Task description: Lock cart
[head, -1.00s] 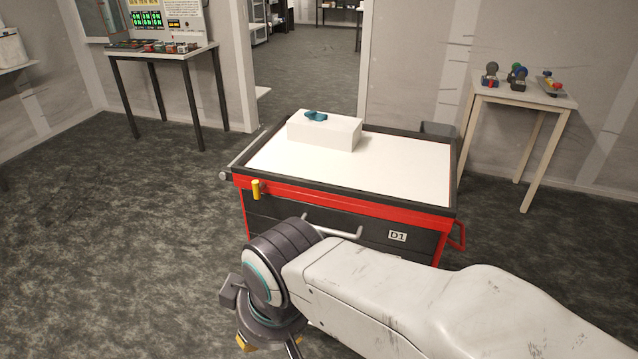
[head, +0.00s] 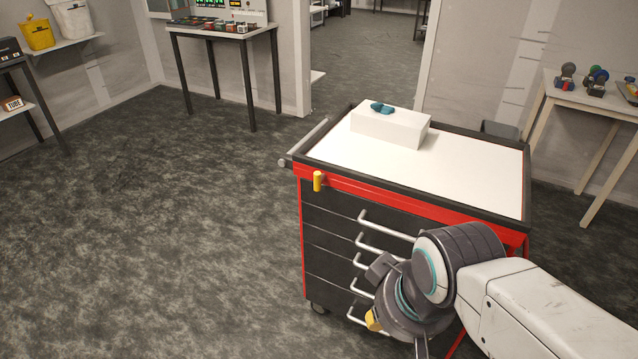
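The cart (head: 340,240) is red and black with a white top, and stands right of centre. Several drawers with pale handles are stacked on its front, all looking shut. A small yellow lever (head: 318,180) stands upright at the upper left corner of the front, on the red band. My gripper (head: 421,347) hangs low in front of the drawers, right of and below the lever and apart from it. Its fingertips are cut off by the bottom edge, so its opening is hidden. My arm covers the cart's lower right front.
A white box (head: 390,128) with a teal item (head: 382,108) on it sits on the cart's top. A side table (head: 600,108) with small coloured items is at the right. Another table (head: 222,32) is at the back left. The floor left of the cart is clear.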

